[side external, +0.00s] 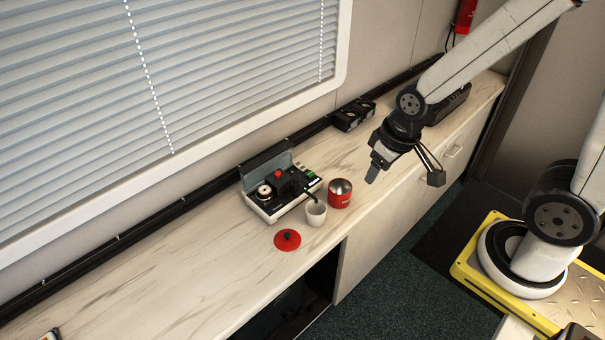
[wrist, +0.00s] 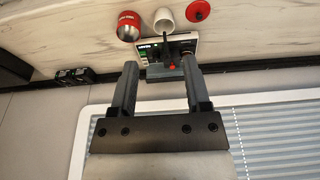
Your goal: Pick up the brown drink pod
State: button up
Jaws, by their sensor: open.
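I cannot make out a brown drink pod in either view. An open red canister (side external: 340,196) stands on the counter, and its contents are too small to tell; it also shows in the wrist view (wrist: 128,28). A red lid with a black knob (side external: 287,240) lies on the counter, also at the top of the wrist view (wrist: 199,10). My gripper (side external: 404,178) is open and empty, in the air to the right of the canister. In the wrist view its two fingers (wrist: 159,65) are spread apart, overlapping the drink machine in the picture.
A black and white drink machine (side external: 272,208) with an open cover stands left of the canister. A white cup (side external: 316,214) stands between them. Black boxes (side external: 353,115) sit against the wall. The counter left of the machine (side external: 165,255) is mostly clear.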

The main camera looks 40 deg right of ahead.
jog(key=o, duration=0.5)
